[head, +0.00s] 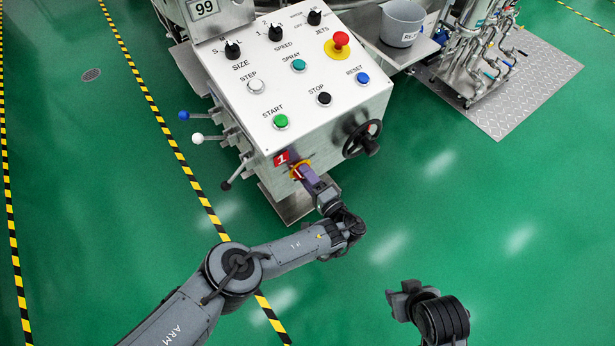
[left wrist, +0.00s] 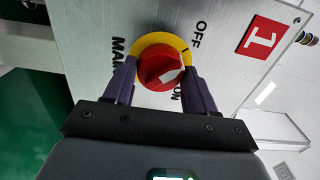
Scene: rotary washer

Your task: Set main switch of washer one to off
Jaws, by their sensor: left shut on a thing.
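The main switch of washer one is a red knob (left wrist: 158,66) on a yellow disc (left wrist: 148,43), on the front face of the control box. In the left wrist view OFF is at the disc's upper right and ON at its lower right, partly hidden by a finger. The knob's white mark lies on the side toward ON. The red number 1 plate (head: 281,159) is beside the switch. My left gripper (head: 303,174) has its purple fingers on both sides of the knob, shut on it. My right gripper (head: 405,297) hangs apart, low in the head view; its jaws are unclear.
The control box top (head: 300,80) carries several buttons and dials. A black handwheel (head: 362,138) is right of the switch, and levers (head: 197,138) stick out at left. A grey bucket (head: 402,24) stands behind. The green floor (head: 480,220) at right is clear.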

